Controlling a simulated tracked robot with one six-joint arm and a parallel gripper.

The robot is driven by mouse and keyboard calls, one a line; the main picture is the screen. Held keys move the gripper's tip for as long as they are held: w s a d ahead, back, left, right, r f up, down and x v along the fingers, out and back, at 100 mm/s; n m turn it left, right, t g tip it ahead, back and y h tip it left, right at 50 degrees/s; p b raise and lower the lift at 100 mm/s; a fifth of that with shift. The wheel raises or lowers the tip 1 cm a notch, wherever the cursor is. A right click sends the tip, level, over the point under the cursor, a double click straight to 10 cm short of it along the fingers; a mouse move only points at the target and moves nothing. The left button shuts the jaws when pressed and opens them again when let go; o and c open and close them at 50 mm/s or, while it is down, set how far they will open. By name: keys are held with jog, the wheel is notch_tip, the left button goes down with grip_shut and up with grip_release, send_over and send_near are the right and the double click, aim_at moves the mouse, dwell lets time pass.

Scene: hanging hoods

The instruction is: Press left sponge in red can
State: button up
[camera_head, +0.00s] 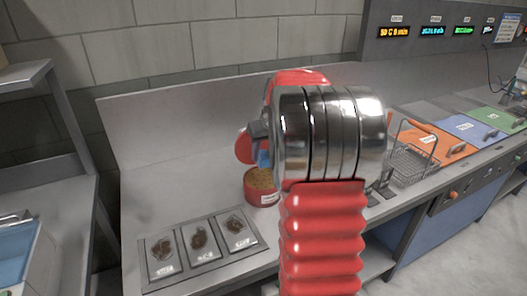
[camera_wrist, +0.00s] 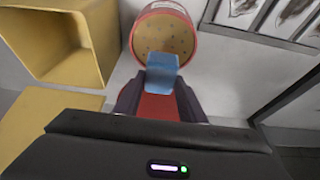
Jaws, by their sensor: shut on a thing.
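The red can (camera_head: 262,196) stands on the metal counter in the head view, with a tan speckled inside or filling. It also shows in the wrist view (camera_wrist: 165,12), with its open end facing my gripper. My gripper (camera_wrist: 160,92) is shut on a blue block (camera_wrist: 162,70), which looks like the sponge, with a red part between the fingers. The block's tip overlaps the can's near rim in the wrist view. In the head view the blue block (camera_head: 263,158) shows just above the can; my arm hides most of the gripper. I cannot tell whether block and can touch.
A tray (camera_head: 150,289) with several labelled dark patties lies left of the can. A wire basket (camera_head: 408,160) and orange, blue and green panels are at right. Yellow open boxes (camera_wrist: 58,42) show in the wrist view. A wall backs the counter.

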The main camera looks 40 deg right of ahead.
aim_at(264, 166)
jog(key=shift+s+f, duration=0.1)
jog(key=shift+f, duration=2.8)
jog(key=shift+f, duration=0.6)
dwell(0.4)
jog(key=shift+r, duration=0.1)
jog(key=shift+r, duration=3.5)
